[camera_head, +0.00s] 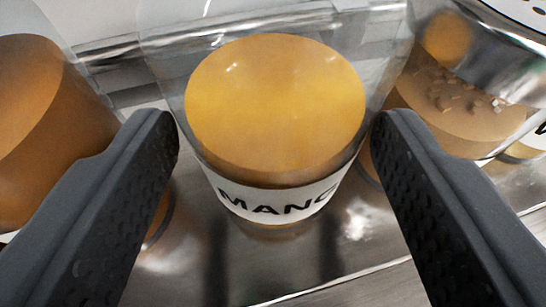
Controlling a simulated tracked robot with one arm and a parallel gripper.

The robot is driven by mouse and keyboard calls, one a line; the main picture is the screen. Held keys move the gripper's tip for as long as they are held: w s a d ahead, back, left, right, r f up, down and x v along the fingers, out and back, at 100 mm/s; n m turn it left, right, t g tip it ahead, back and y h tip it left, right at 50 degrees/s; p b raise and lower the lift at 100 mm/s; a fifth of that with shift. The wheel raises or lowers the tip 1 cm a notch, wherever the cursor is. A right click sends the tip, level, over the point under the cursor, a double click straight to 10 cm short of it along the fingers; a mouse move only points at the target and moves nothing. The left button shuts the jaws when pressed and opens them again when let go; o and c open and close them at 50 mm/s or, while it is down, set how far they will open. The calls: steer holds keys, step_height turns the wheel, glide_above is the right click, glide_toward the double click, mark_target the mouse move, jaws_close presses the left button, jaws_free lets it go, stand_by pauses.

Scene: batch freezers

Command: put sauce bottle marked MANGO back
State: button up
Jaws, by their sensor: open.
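A clear container of orange-yellow sauce, the MANGO bottle (275,100), stands in the middle of the view. Its white label (275,201) reads "MANG", with the last letter partly cut off at the curve. It stands on a shiny metal surface (290,268). My gripper (275,135) is open, with one dark finger on each side of the bottle. The fingertips are close to its sides; I cannot tell whether they touch it. The bottle's base is mostly hidden below the label.
A container with brown-orange contents (40,125) stands close on the left, partly behind my left finger. Another with a brown, chunky topping (465,100) stands on the right, behind my right finger. A metal rail runs behind. The metal surface's front edge shows at the bottom.

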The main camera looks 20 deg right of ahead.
steer(key=v, duration=1.2)
steer(key=shift+b, duration=0.3)
steer(key=shift+a, duration=0.1)
steer(key=s+a+r+n+t, duration=0.1)
steer(key=s+a+r, duration=0.15)
steer(key=r, duration=0.75)
steer(key=s+a+r, duration=0.1)
steer(key=a+r, duration=0.3)
steer(key=r, duration=0.6)
steer(key=s+a+r+n+y, duration=0.1)
steer(key=s+a+r, duration=0.2)
steer(key=s+r, duration=0.4)
steer(key=s+a+r+n+t+y, duration=0.1)
steer(key=s+a+r+y, duration=0.1)
steer(key=s+r, duration=0.5)
step_height(320, 180, up, 5)
steer(key=shift+a+r, duration=0.2)
steer(key=shift+a, duration=0.35)
